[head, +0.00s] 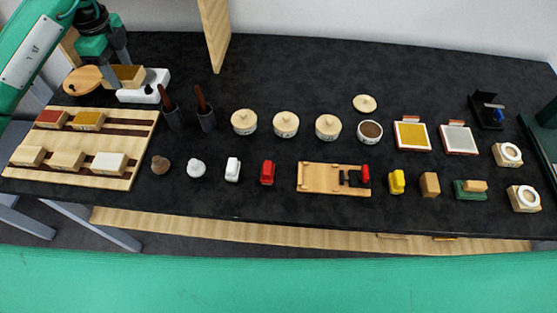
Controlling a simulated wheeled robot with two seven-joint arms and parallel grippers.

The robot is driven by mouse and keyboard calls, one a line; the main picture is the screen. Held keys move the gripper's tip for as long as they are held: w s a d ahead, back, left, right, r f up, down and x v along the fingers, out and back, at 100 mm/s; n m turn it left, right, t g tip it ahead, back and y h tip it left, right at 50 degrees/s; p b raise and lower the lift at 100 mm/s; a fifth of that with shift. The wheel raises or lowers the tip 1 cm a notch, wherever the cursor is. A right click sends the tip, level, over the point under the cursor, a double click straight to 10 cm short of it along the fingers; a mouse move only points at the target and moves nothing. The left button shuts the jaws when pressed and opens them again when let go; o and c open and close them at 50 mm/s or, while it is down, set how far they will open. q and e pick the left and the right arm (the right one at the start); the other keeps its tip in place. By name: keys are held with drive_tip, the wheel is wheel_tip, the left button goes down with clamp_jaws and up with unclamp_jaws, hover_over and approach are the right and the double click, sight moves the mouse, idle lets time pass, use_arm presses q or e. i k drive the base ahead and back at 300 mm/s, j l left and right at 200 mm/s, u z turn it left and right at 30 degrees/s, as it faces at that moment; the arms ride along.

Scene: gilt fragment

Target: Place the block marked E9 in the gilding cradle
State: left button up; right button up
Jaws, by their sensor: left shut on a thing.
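My left gripper (112,66) reaches in at the upper left, pointing down, and is shut on a wooden block (127,78) with an ochre-brown top. The held block is at the near side of a white stand (152,90); I cannot tell whether they touch. No E9 mark is readable on any block. A wooden fixture (318,178) with black clamp parts and a red end lies front centre; I cannot tell for sure which thing is the gilding cradle. My right gripper is not in view.
Near the gripper are a round wooden disc (82,80) and dark brush pots (206,118). Lidded jars (286,124) and small coloured pieces fill the middle.

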sight(321, 178)
drive_tip(key=k+l, duration=0.1)
drive_tip(key=l, duration=0.35)
drive_tip(key=k+l, duration=0.1)
drive_tip(key=l, duration=0.85)
drive_tip(key=k+l, duration=0.15)
drive_tip(key=l, duration=0.3)
drive_tip(key=k+l, duration=0.1)
drive_tip(key=l, duration=0.4)
